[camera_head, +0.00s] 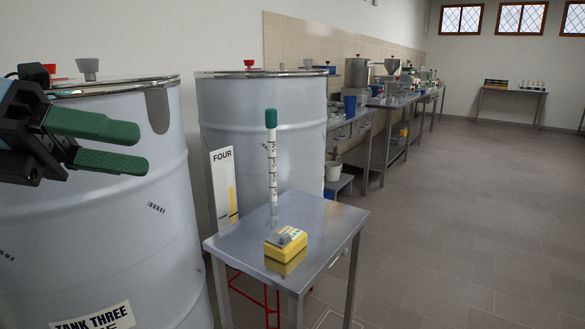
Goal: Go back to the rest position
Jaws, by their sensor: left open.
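My left gripper (140,148) comes in from the left edge, with two green fingers held apart and nothing between them. It hangs in front of the large pale tank labelled TANK THREE (110,240). My right gripper is out of view. A small steel table (225,248) stands to the right of the gripper. On it are an upright clear tube with a green cap (271,118) and dark bands, and a yellow device (285,250) with a grey top. The gripper is apart from all of these.
Steel benches (370,135) crowded with equipment line the left wall. The tiled floor (470,220) on the right is clear. A far table (510,91) stands at the back.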

